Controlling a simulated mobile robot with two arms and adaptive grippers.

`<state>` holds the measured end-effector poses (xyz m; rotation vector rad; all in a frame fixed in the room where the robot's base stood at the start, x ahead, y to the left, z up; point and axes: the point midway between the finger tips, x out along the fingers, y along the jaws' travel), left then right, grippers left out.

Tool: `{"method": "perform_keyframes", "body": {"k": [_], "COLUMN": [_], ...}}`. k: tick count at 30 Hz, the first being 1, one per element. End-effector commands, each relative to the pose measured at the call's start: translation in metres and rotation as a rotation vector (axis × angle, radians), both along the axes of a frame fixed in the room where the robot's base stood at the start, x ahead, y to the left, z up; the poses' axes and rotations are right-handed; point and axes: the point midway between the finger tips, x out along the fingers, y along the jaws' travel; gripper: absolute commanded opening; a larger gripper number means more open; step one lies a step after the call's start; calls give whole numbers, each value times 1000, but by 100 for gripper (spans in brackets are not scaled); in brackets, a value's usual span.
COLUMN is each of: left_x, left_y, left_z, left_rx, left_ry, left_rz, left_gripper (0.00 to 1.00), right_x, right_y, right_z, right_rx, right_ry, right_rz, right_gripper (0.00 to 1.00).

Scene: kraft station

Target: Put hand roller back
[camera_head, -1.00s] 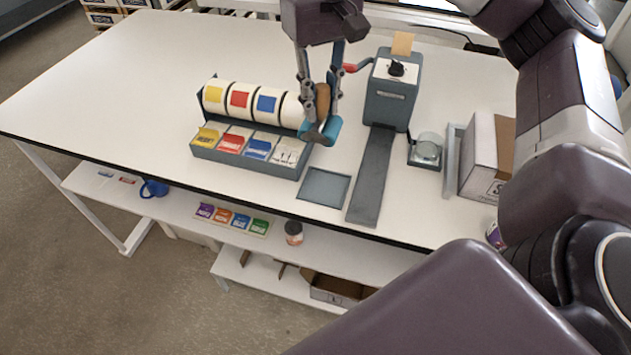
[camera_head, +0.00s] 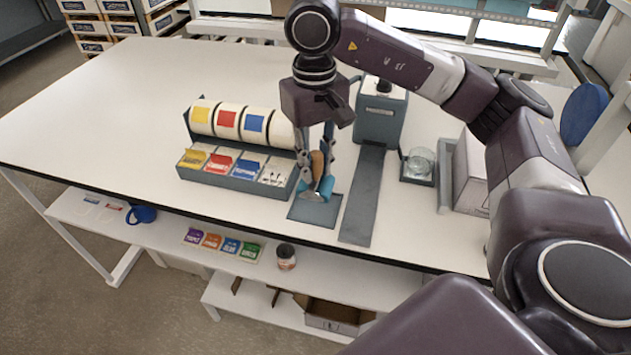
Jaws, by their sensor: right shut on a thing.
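My right gripper (camera_head: 316,180) points down and is shut on the hand roller (camera_head: 317,165), which has a brown wooden handle and a teal-grey head. The roller's lower end is at the flat grey-blue tray (camera_head: 301,209) near the table's front edge. I cannot tell whether it touches the tray. The fingers hide part of the roller. My left gripper is not in view.
A dispenser (camera_head: 232,178) with label rolls and several coloured card slots stands just left of the gripper. A grey machine (camera_head: 379,120) with a long ramp (camera_head: 361,200) is to the right. A glass jar (camera_head: 421,162) and a box (camera_head: 472,182) stand farther right.

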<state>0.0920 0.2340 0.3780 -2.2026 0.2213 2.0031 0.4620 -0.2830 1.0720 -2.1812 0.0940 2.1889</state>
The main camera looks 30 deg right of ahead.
Motion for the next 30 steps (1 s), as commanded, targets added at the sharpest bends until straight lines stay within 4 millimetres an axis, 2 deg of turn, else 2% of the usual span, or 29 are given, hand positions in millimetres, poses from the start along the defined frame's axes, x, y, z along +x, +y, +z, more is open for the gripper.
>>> {"method": "perform_keyframes", "body": {"k": [2, 11, 23, 24, 28, 30], "left_x": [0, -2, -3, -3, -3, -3], "left_y": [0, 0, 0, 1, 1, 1], "left_z": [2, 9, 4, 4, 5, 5], "left_rx": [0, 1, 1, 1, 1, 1], "left_ry": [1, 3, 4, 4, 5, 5], "left_rz": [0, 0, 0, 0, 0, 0], "left_gripper": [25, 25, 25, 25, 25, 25], "right_x": [0, 0, 0, 0, 0, 0], "right_y": [0, 0, 0, 0, 0, 0], "right_z": [-4, -43, -50, -50, -49, -49], "right_rx": [0, -1, 1, 0, 0, 0], "right_ry": [-2, 0, -3, -2, -2, -1], "right_rz": [-1, -1, 0, 0, 0, 0], "right_gripper": [2, 2, 2, 21, 35, 37]}}
